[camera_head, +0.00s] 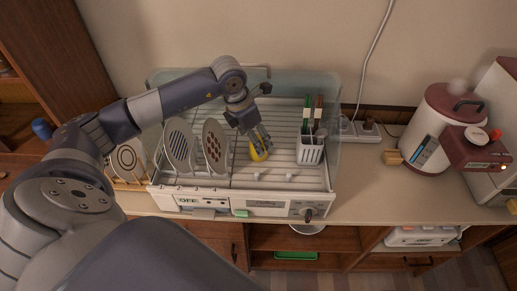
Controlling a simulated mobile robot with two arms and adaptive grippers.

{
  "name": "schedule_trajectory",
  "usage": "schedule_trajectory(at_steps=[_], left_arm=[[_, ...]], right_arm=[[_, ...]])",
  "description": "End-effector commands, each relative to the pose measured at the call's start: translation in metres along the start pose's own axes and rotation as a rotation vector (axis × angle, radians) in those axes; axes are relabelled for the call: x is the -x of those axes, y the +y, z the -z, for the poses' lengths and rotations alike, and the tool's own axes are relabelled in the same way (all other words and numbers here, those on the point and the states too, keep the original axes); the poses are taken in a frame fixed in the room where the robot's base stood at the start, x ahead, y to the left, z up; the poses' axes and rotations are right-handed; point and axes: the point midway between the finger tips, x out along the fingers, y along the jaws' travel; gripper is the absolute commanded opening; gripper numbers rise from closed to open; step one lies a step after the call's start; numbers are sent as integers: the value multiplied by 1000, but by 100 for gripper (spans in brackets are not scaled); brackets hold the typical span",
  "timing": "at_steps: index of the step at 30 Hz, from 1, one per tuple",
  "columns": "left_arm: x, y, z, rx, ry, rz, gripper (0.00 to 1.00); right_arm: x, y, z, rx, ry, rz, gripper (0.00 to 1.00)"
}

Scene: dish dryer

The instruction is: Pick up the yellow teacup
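The yellow teacup (258,155) is on the rack inside the dish dryer (282,178), right of two standing plates. Only part of it shows, since my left gripper (260,144) covers its upper side. My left arm reaches in from the left, over the plates, and the gripper points down with its fingers at the cup. The fingers overlap the cup in this view; I cannot tell whether they are closed on it. My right gripper is not in view.
A patterned plate (215,147) and a striped plate (179,146) stand left of the gripper. A white utensil holder (310,152) with chopsticks is close on the right. The dryer has a clear cover (330,100). A red-and-white rice cooker (432,125) stands farther right.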

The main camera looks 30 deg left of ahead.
Motion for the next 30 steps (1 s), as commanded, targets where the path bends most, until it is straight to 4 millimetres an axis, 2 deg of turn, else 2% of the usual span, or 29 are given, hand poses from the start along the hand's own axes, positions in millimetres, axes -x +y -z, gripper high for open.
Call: schedule_trajectory(at_steps=[8,16,17,23,24,30], left_arm=[[-45,-1,1,1,0,2,73],[-48,0,0,0,-1,0,73],[-48,0,0,0,-1,0,71],[-48,-1,0,0,-1,1,25],[-48,-1,0,0,0,1,22],[-48,0,0,0,-1,1,22]], right_arm=[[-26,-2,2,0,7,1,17],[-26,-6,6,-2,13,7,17],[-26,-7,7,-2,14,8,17],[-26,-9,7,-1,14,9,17],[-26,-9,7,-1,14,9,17],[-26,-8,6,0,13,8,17]])
